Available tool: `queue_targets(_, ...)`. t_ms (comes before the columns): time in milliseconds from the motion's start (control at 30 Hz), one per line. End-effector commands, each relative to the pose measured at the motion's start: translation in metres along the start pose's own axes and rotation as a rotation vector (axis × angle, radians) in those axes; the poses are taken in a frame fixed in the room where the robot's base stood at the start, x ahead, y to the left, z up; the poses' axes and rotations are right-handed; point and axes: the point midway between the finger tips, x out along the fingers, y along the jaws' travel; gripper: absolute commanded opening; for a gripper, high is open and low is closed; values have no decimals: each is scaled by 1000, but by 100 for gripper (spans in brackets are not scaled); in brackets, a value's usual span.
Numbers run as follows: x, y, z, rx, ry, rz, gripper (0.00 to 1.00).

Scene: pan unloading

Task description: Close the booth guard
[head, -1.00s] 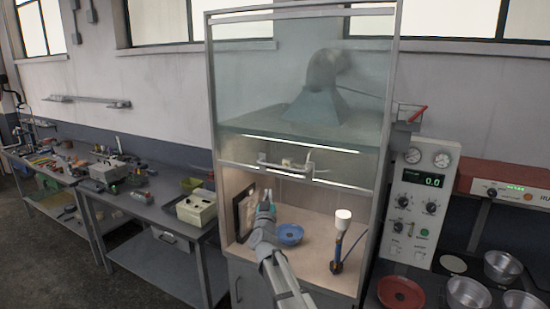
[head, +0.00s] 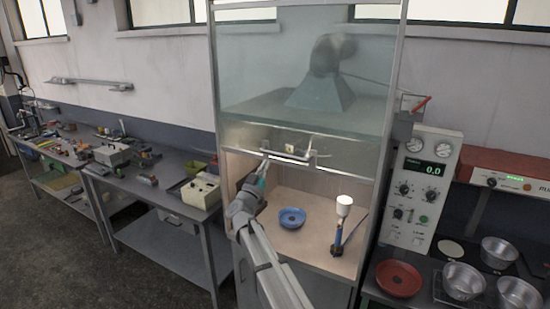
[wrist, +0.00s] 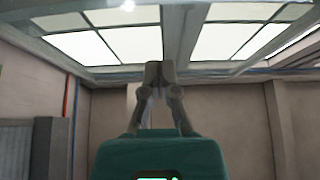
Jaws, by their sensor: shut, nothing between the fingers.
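The booth guard (head: 300,100) is a framed glass sash on the front of the booth in the head view. It is raised, with an open gap below its bottom rail. A metal bar handle (head: 288,154) runs along its lower part. My gripper (head: 265,161) is just below the left end of the handle, pointing up; I cannot tell whether it touches. The wrist view shows its two fingers (wrist: 160,72) shut together with nothing between them. The guard and handle cannot be made out in the wrist view.
Inside the booth are a blue bowl (head: 292,217) and a white-topped burner stand (head: 341,225). A grey bench (head: 150,215) with tools stands to the left. To the right are a gauge panel (head: 420,190), a red pan (head: 398,278) and several metal pans.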

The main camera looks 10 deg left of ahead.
Motion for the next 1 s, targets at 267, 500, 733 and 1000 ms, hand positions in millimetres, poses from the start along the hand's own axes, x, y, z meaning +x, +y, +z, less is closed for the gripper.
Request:
queue_targets(267, 18, -2, -2, 0, 0, -1, 0)
queue_targets(500, 50, -2, -3, -1, 0, 0, 0)
queue_targets(733, 80, -2, -2, 1, 0, -1, 0)
queue_targets(1000, 99, -2, 2, 0, 0, -2, 0)
